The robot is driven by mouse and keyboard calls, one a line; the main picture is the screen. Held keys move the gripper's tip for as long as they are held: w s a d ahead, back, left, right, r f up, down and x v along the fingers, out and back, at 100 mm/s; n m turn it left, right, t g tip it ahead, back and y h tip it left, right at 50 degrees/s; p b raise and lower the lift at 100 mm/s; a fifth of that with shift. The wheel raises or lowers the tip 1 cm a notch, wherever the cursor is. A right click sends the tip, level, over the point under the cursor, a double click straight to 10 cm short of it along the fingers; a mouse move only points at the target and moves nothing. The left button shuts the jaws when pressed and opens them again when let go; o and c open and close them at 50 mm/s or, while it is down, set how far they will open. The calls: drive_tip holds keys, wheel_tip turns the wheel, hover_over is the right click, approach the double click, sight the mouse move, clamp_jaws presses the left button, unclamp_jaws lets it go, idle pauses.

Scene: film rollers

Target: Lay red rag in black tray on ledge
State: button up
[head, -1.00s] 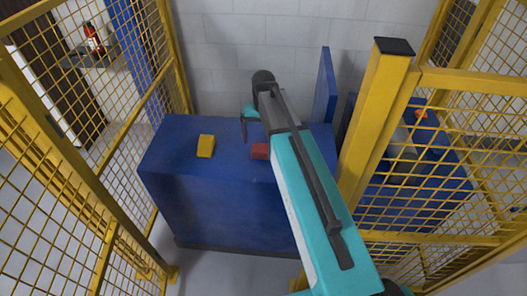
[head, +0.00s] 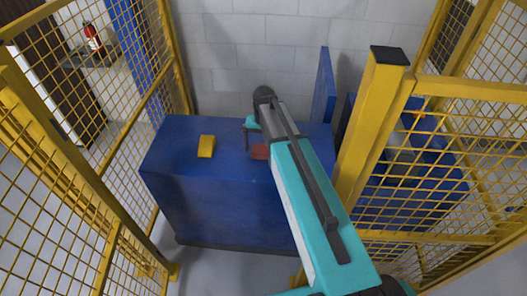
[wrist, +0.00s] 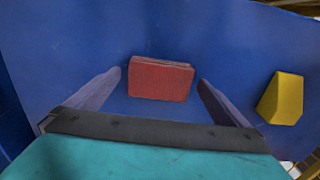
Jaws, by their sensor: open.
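The red rag (wrist: 160,79) looks like a folded, flat rectangular piece and lies on the blue top of a cabinet. It also shows in the head view (head: 259,152), partly hidden by my arm. My gripper (wrist: 161,84) is open above the rag, with one finger on each side of it and a gap to both. In the head view my gripper (head: 250,132) is just behind and left of the rag, largely hidden by the wrist. I cannot make out a black tray in either view.
A yellow wedge-like block (head: 206,146) lies left of the rag, outside the fingers; the wrist view shows it too (wrist: 282,98). The blue cabinet (head: 215,205) stands between yellow mesh fences. A yellow post (head: 370,130) is close right of my arm. A blue unit (head: 415,205) stands behind mesh at right.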

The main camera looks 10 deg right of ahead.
idle(0.3)
drive_tip(key=c, duration=1.2)
drive_tip(key=shift+r, duration=0.2)
